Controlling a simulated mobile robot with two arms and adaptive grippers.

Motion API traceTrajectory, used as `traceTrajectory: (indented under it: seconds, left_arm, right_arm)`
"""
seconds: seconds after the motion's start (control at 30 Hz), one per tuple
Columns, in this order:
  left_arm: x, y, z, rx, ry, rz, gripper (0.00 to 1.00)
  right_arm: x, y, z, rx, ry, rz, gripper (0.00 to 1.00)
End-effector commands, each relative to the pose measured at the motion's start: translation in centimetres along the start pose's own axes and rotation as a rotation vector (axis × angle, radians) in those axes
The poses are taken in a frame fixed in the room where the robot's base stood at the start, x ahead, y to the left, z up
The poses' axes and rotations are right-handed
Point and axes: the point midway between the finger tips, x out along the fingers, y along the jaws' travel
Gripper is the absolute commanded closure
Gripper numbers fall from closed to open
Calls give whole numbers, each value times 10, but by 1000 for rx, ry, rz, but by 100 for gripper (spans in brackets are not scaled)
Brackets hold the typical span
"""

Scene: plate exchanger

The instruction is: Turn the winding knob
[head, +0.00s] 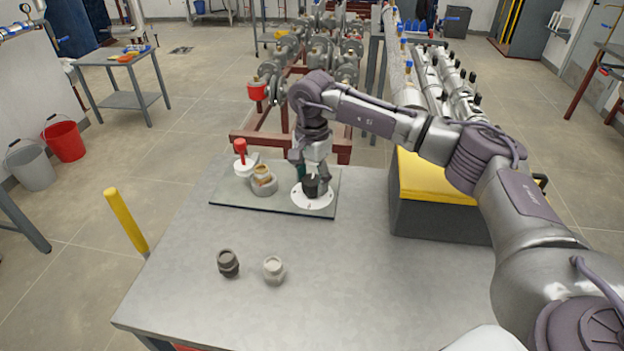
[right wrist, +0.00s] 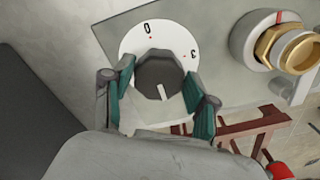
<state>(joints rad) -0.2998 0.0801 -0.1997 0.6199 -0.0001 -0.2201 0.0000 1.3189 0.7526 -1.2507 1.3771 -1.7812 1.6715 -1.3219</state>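The black winding knob (right wrist: 160,75) sits on a round white dial (right wrist: 140,42) printed with 0 and 3. A white pointer mark on the knob points toward the bottom of the right wrist view. In the head view the white dial (head: 313,199) lies on the grey plate (head: 235,203) under my right gripper (head: 311,180). My right gripper (right wrist: 160,72) is open, one green-padded finger on each side of the knob. The fingertips are very close to its sides; firm contact cannot be made out. My left gripper is in neither view.
Left of the dial stand a brass-and-grey fitting (head: 263,180) and a red-handled valve (head: 240,152). Two loose fittings, dark (head: 228,263) and light (head: 273,269), stand near the front of the table (head: 330,300). A yellow-topped box (head: 430,183) is at the right.

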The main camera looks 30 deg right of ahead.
Motion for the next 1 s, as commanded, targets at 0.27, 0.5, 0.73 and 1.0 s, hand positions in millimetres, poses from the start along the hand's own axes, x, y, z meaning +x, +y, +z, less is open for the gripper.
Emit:
traceTrajectory:
  seconds: [0.27,0.5,0.73,1.0]
  left_arm:
    - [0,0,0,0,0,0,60]
    - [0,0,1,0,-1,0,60]
    - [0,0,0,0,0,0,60]
    - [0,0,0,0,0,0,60]
  right_arm:
    - [1,1,0,0,0,4,24]
    - [-9,0,0,0,0,1,24]
    - [-55,0,0,0,0,-1,24]
    - [-104,0,0,0,0,1,24]
